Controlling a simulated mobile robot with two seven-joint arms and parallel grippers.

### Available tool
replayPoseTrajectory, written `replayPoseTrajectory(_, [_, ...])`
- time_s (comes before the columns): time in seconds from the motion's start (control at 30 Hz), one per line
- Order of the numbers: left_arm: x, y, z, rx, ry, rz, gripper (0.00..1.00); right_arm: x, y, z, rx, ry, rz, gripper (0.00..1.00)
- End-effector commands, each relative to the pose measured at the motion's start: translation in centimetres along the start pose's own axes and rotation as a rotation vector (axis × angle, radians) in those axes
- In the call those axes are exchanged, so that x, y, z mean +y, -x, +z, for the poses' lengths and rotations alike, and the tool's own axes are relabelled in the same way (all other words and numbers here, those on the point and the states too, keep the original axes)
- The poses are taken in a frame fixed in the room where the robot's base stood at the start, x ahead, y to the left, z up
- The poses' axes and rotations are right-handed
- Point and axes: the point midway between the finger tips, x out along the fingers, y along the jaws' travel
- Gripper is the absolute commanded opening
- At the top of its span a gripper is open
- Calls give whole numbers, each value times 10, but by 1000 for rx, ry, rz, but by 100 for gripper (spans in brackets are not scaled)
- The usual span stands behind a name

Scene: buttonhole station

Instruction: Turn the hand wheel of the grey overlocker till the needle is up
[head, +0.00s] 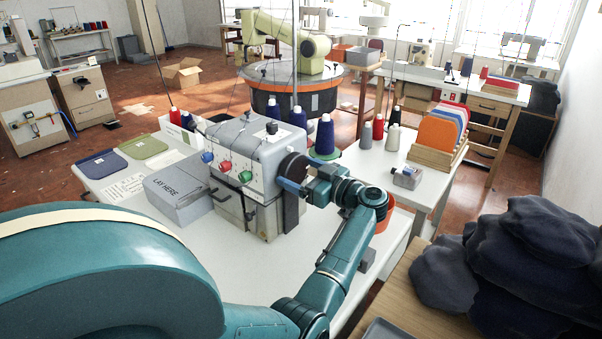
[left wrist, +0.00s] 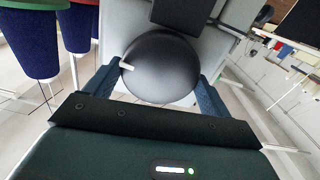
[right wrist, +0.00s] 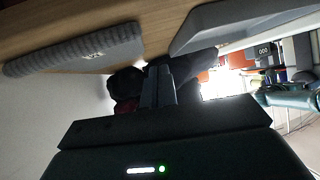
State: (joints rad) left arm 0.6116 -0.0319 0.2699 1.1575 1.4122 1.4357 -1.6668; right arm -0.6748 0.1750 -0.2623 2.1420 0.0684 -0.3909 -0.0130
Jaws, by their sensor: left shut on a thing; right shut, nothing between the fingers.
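The grey overlocker (head: 240,155) stands on the white table, with red, blue and green knobs on its front. Its black hand wheel (head: 293,167) is on its right side. My left gripper (head: 291,184) is shut on the wheel. In the left wrist view the round black wheel (left wrist: 160,70) sits between the two blue fingers, with a white mark (left wrist: 127,65) near its left edge. The needle cannot be made out. My right gripper (right wrist: 158,86) shows only in the right wrist view, shut and empty, away from the machine.
A grey block marked LAY HERE (head: 177,188) lies left of the overlocker. Thread cones (head: 325,135) stand behind it. Orange panels (head: 437,135) stand in a wooden rack at right. Dark cloth (head: 535,250) is heaped on the wooden table.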

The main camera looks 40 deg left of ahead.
Motion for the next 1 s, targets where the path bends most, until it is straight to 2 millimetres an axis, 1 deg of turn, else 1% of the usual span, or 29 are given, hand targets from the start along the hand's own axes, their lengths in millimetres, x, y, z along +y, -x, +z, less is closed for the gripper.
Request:
replayPoseTrajectory(0.27, [0,1,1,-3,96,0,60,0,-1,0,2,-3,0,0])
replayPoseTrajectory(0.7, [-1,1,3,1,417,0,60,0,-5,5,11,-17,-5,0])
replayPoseTrajectory(1.0, [-1,1,3,3,567,0,60,0,-7,7,19,-28,-9,0])
